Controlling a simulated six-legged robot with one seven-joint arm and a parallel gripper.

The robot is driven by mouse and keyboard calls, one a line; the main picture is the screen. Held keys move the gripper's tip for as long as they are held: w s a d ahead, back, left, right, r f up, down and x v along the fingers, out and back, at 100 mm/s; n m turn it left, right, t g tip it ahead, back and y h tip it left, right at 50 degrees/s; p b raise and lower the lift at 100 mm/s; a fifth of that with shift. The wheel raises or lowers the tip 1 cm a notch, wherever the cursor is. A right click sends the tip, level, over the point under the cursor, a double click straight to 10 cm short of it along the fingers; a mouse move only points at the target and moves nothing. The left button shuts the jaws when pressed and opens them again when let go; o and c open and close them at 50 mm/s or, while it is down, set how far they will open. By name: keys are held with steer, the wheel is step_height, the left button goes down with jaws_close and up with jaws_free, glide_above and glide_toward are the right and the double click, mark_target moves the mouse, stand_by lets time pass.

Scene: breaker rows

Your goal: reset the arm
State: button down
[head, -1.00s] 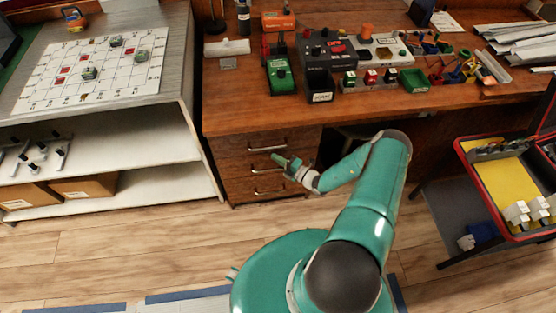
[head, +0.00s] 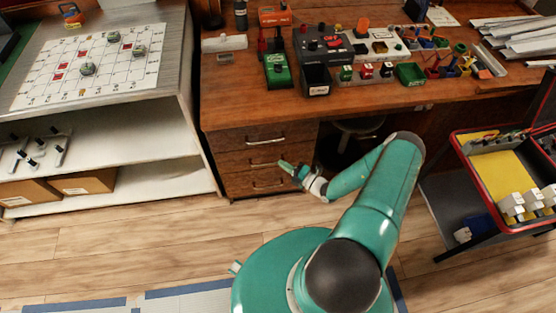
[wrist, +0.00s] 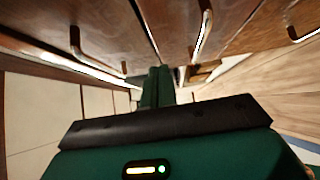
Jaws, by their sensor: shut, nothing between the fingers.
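My gripper (head: 287,167) is in front of the wooden desk's drawers, with my green arm bent behind it. In the wrist view my gripper (wrist: 158,76) has its two green fingers together, with nothing between them. The drawer handles show in the head view, the middle one (head: 267,163) close to my gripper's tip in the picture. In the wrist view one drawer handle (wrist: 203,35) runs near the fingers. I cannot tell whether the fingers touch the drawer front. All the drawers look closed.
The desk (head: 240,110) carries control boxes, a green box (head: 277,72) and small coloured bins. A grey shelf unit (head: 150,140) with a grid board (head: 90,65) stands left. A red-rimmed tray (head: 490,170) on a stand is at right.

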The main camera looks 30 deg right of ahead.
steer(key=v, duration=0.6)
steer(key=shift+s, duration=0.15)
steer(key=a+r+n+g, duration=0.3)
steer(key=r+n+g, duration=0.2)
steer(key=r+n, duration=0.45)
steer(key=w+a+r+n+g+y, duration=0.1)
steer(key=a+r+n+g, duration=0.35)
steer(key=r+n, duration=0.55)
steer(key=a+r+n+g, duration=0.2)
steer(key=r+n+g, duration=0.3)
steer(key=r+n, duration=0.5)
steer(key=s+a+r+n+t+h, duration=0.1)
steer(key=s+a+r+n+h, duration=0.1)
steer(key=s+r+n, duration=0.3)
steer(key=s+a+r+n+t+h, duration=0.2)
steer(key=r+n, duration=0.5)
steer(key=r, duration=0.5)
steer(key=s+a+r+n+t+h, duration=0.1)
steer(key=s+a+r+n+h, duration=0.3)
steer(key=s+r+n, duration=0.3)
steer(key=shift+s+a+r+h, duration=0.15)
steer(key=shift+s+r+h, duration=0.55)
steer(key=shift+s+r, duration=0.35)
